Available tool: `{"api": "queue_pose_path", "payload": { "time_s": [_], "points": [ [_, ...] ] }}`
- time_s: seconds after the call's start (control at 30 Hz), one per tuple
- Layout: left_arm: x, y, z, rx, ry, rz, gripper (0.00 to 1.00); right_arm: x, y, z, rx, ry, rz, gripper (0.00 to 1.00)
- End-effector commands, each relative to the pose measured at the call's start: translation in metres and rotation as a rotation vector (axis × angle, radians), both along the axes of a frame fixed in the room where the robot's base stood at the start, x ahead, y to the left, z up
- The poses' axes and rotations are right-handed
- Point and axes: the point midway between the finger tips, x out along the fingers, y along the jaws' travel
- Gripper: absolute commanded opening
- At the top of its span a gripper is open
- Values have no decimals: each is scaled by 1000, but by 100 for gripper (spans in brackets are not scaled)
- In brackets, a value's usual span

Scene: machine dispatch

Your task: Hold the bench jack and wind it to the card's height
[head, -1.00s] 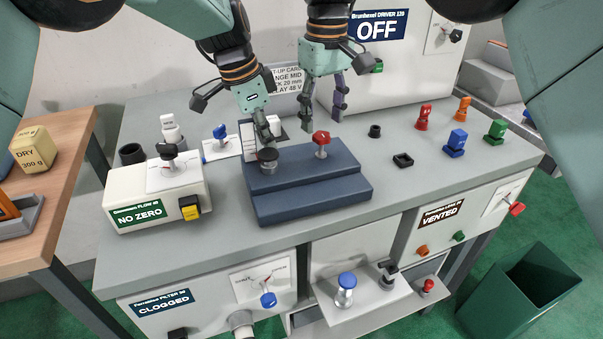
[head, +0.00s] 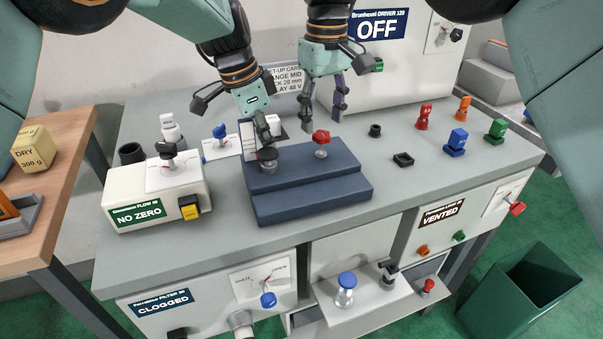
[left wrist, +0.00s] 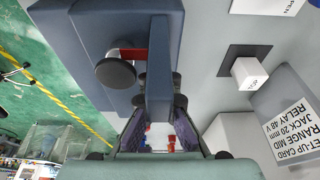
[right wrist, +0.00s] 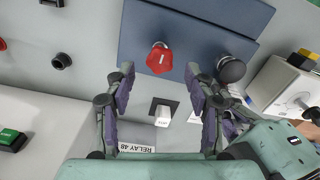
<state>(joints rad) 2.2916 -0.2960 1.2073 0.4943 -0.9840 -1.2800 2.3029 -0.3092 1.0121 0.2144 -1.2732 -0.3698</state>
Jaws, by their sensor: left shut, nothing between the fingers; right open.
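The bench jack is a dark blue stepped block (head: 312,203) on the bench, with a red star knob (head: 321,137) and a dark round knob (head: 268,154) on top. My left gripper (head: 263,128) is shut and empty, pointing down close to the plate and dark knob; contact is unclear. In the left wrist view an upright blue-grey strip (left wrist: 158,60) lies ahead of its fingertips. My right gripper (head: 322,108) is open above and behind the red knob, which also shows in the right wrist view (right wrist: 159,58). The set-up card (left wrist: 287,127) is partly hidden in the head view.
A NO ZERO box (head: 155,197) stands to the left of the jack. The OFF cabinet (head: 385,70) is behind. The bench front right is clear.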

Motion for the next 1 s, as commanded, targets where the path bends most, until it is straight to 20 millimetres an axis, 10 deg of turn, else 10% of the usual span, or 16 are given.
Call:
{"api": "queue_pose_path", "payload": {
  "time_s": [1.0],
  "points": [
    [-2, 0, -18, 1, 6, 0, 0, 0, 0, -5, 0, 0, 0, 54]
  ]
}}
